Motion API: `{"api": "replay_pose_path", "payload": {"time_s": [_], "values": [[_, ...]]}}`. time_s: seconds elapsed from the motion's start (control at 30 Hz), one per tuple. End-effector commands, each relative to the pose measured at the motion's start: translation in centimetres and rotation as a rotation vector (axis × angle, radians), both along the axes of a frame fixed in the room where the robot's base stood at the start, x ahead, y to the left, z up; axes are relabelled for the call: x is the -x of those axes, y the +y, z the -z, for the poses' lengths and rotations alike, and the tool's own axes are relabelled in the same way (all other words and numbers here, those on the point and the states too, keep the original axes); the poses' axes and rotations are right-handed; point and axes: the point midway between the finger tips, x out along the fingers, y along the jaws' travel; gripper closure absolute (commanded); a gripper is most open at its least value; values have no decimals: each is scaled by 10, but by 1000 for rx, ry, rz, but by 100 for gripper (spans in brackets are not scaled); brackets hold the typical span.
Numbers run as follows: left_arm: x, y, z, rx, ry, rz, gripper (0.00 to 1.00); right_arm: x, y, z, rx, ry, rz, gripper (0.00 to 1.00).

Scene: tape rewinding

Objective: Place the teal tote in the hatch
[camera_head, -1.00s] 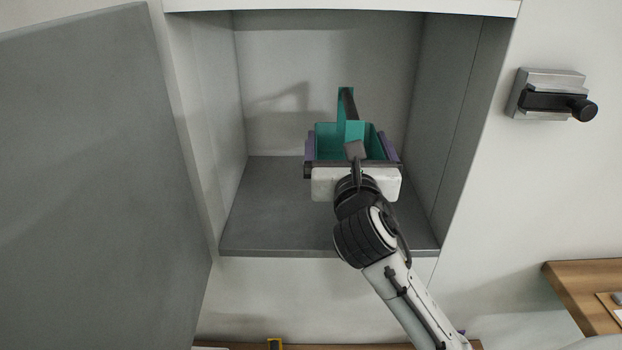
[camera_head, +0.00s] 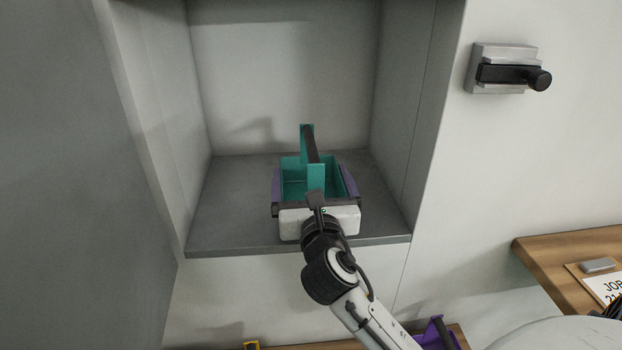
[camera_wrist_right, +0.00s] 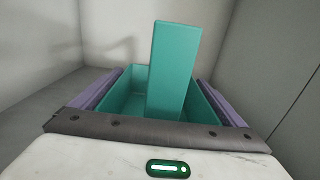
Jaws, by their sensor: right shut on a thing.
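The teal tote (camera_head: 316,179) is an open box with a tall handle and a dark grip bar across its top. It is inside the hatch (camera_head: 235,225), low over the grey shelf; I cannot tell whether it touches the shelf. My right gripper (camera_head: 313,185) is shut on the tote, with a purple finger along each side. In the right wrist view the tote (camera_wrist_right: 172,75) sits upright between the fingers, its near upright rising in front of the camera. The left gripper is not in view.
The grey hatch door (camera_head: 60,180) stands open at the left. A latch with a black handle (camera_head: 515,75) is on the wall at the right. A wooden surface (camera_head: 575,250) is at the lower right. Shelf room is clear left of the tote.

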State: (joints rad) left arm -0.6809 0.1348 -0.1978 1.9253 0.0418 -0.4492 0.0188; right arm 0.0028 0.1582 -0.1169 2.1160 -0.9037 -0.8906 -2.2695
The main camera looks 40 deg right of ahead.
Motion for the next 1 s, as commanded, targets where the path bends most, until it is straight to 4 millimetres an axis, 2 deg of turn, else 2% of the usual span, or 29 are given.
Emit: {"api": "replay_pose_path", "payload": {"time_s": [0.1, 0.13, 0.17, 0.47, 0.53, 1.0], "values": [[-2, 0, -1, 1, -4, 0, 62, 0, 0, 2, 1, -2, 0, 36], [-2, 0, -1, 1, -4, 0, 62, 0, 0, 3, -1, 1, 0, 5], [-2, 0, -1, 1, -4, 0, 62, 0, 0, 3, 0, 0, 0, 0], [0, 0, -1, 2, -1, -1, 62, 0, 0, -2, 0, -1, 0, 0], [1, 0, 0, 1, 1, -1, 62, 6, 4, 0, 0, 1, -2, 0], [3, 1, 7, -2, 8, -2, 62, 85, 52, 2, -3, 3, -1, 0]]}}
